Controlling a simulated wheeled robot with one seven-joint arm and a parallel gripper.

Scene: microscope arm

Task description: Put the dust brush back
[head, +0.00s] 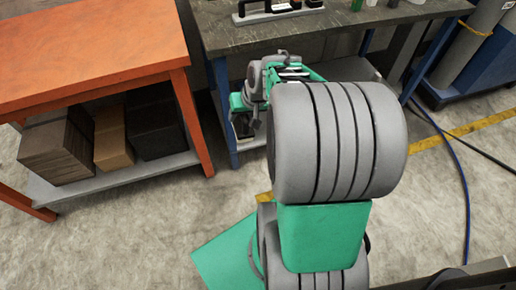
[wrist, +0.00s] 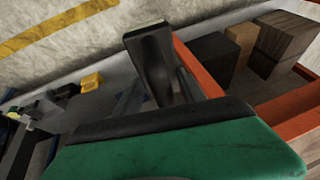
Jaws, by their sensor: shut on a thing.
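My gripper (head: 242,126) is small and partly hidden in the head view, low in front of the dark workbench (head: 345,27) and left of my large grey arm joint. In the wrist view a dark piece with a pale end (wrist: 152,62) stands out past the green housing. I cannot tell whether it is a finger or part of the dust brush. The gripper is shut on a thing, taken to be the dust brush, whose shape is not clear. A pale holder with a dark handle-like part (head: 277,13) lies on the workbench top.
An orange table (head: 85,50) stands at left, with boxes (head: 108,138) on its lower shelf. Blue bench legs (head: 221,110) are close to my gripper. A blue hose (head: 462,185) lies on the floor at right. Bare floor is open at front left.

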